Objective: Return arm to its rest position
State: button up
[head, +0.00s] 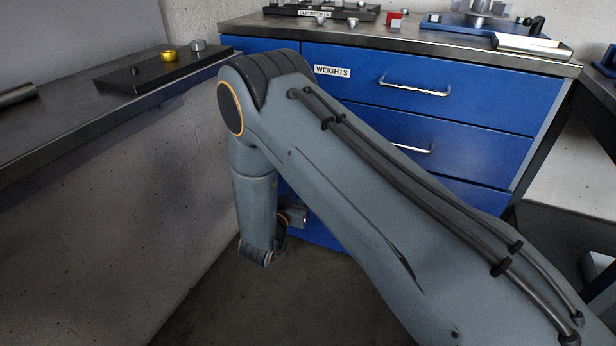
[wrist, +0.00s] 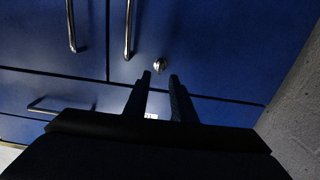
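My arm reaches across the head view, its elbow up in front of the blue drawer cabinet (head: 470,107) and its forearm hanging down. My gripper is mostly hidden behind my own arm in the head view. In the wrist view my gripper (wrist: 161,76) shows two dark fingers apart with no object held between them. The fingers point toward the blue cabinet front, close to a round metal lock (wrist: 160,64). I cannot tell the exact gap to the cabinet. The drawers look shut.
A dark workbench (head: 60,130) runs along the left, with a black plate (head: 135,76), a brass piece (head: 168,55) and a small grey cylinder (head: 198,45). The cabinet top holds a weights rack (head: 345,13), a red block (head: 395,18) and a blue-based device (head: 470,22). Drawer handles (head: 415,87) stick out.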

jog(key=shift+s+a, duration=0.15)
jog(key=shift+s, duration=0.3)
jog(key=w+a+r+n+g+y, duration=0.1)
jog(key=a+r+n+g+y, duration=0.1)
jog(key=a+r+g+y, duration=0.35)
jog(key=s+a+r+n+g+y, duration=0.2)
jog(key=s+r+n+g+y, duration=0.15)
jog(key=s+r, duration=0.4)
jog(key=s+d+r+n+g+h, duration=0.1)
jog(key=s+d+r+g, duration=0.15)
jog(key=s+d, duration=0.55)
jog(key=s+d+r+n+g, duration=0.1)
jog(key=s+d+r+g, duration=0.2)
jog(key=s, duration=0.9)
jog(key=s+d+r+n+g+h, duration=0.1)
jog(key=s+d+n+g, duration=0.15)
jog(key=s+d, duration=0.6)
jog(key=s+d+r+m+p, duration=0.1)
jog(key=d+r+m+p, duration=0.2)
jog(key=d+r+p, duration=0.4)
jog(key=s+d+r+m+p, duration=0.1)
jog(key=d+r+m+p, duration=0.2)
jog(key=d+r+p, duration=0.4)
notch_tip(320, 180, up, 6)
jog(key=p, duration=1)
jog(key=shift+s+h+p, duration=0.15)
jog(key=shift+h+p, duration=0.2)
jog(key=shift+h, duration=0.05)
